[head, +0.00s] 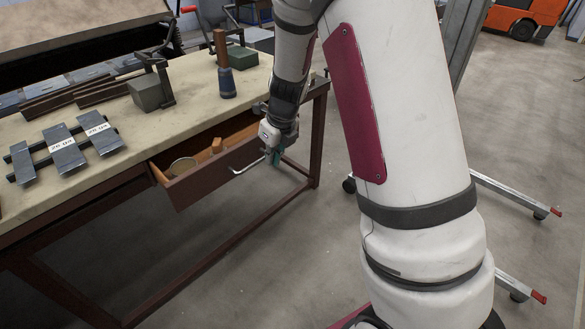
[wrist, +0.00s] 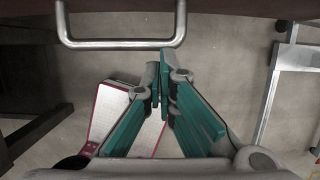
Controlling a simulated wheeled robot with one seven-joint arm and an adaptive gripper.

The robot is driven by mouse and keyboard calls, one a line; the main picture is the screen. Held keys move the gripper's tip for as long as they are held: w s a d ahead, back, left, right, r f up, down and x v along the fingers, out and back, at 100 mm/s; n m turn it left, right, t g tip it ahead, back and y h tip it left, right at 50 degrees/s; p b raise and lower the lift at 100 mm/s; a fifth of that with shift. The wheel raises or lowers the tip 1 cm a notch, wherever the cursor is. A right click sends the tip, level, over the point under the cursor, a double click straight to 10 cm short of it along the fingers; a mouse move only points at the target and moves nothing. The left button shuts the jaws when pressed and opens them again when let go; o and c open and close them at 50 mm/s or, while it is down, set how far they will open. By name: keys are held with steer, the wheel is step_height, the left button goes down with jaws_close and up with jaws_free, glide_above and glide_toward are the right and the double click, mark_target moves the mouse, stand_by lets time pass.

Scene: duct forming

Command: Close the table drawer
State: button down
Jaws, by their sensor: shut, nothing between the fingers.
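The table drawer (head: 215,174) is pulled partly out from under the bench top in the head view. It is brown with a light wooden inside and holds a round thing and a small wooden block. Its metal bar handle (wrist: 122,43) shows at the top of the wrist view, below the dark drawer front (wrist: 220,8). My gripper (head: 273,158) is in front of the right part of the drawer, near the handle. In the wrist view its green-padded fingers (wrist: 162,85) are together and empty, with the tips apart from the handle in the picture.
The table (head: 60,205) carries metal plates (head: 66,150), a grey block (head: 148,93) and a wooden-handled tool (head: 224,70). A table leg (head: 318,135) stands right of the drawer. A wheeled metal frame (head: 510,195) is at the right. Open floor lies before the drawer.

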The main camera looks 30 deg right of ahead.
steer(key=w+a+b, duration=0.1)
steer(key=w, duration=0.2)
steer(key=w+a, duration=0.1)
steer(key=w, duration=0.3)
steer(key=w+a+b, duration=0.1)
steer(key=w, duration=0.2)
steer(key=shift+w+a+f+b, duration=0.1)
steer(key=shift+w+a+b, duration=0.05)
steer(key=shift+w+b, duration=0.15)
steer(key=shift+w+a, duration=0.3)
steer(key=shift+w, duration=0.4)
steer(key=shift+r, duration=0.2)
